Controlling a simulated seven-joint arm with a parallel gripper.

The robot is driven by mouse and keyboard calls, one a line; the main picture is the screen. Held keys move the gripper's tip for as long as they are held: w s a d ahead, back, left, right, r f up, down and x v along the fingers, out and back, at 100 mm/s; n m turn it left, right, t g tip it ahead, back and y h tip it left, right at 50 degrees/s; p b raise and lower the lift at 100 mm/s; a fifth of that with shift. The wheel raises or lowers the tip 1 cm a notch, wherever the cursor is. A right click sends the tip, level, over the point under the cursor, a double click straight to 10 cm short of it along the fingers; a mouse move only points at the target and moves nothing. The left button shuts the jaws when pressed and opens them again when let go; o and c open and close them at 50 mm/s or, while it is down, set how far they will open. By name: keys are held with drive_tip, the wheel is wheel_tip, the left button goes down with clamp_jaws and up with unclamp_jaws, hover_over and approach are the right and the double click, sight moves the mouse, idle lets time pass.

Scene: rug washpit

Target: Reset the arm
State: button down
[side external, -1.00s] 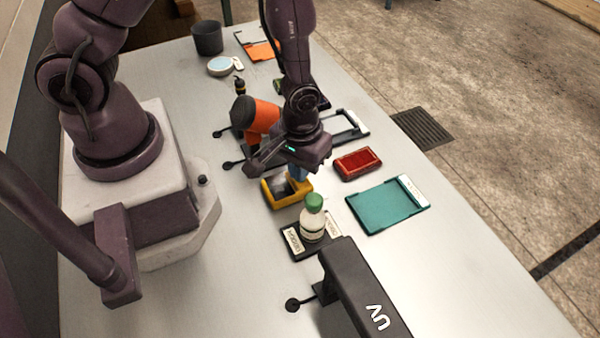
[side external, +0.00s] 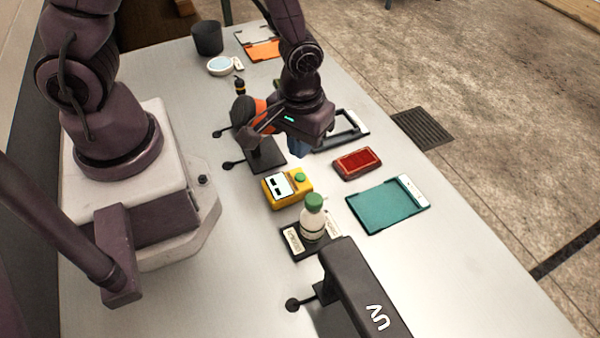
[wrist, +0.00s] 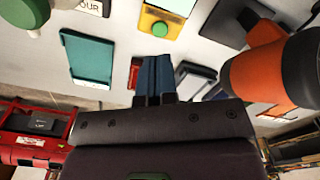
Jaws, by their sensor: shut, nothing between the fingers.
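My gripper (side external: 299,146) is raised over the table, between the orange and black tool and the red box. Its blue fingers (wrist: 155,78) show in the wrist view, closed together with nothing between them. Below and in front of it in the side view is a yellow device (side external: 287,187) with a green button, standing clear of the fingers. The device also shows at the top of the wrist view (wrist: 160,27).
A green-capped bottle (side external: 313,222) stands on a labelled dark pad. A UV-marked black lamp (side external: 362,293), teal tray (side external: 385,207), red box (side external: 357,163), orange and black tool (side external: 247,112) and dark cup (side external: 207,38) stand around. The table's near left is bare.

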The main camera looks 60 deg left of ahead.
drive_tip(key=shift+r, duration=0.3)
drive_tip(key=s+a+r+m+t, duration=0.2)
drive_tip(key=r, duration=0.6)
drive_tip(key=s+a+r+m+t, duration=0.1)
drive_tip(key=s+a+r+m, duration=0.1)
drive_tip(key=r, duration=0.6)
drive_tip(key=s+a+r+m+t, duration=0.2)
drive_tip(key=s+r, duration=0.1)
drive_tip(key=r, duration=0.5)
drive_tip(key=shift+r+t, duration=0.3)
drive_tip(key=shift+r, duration=0.05)
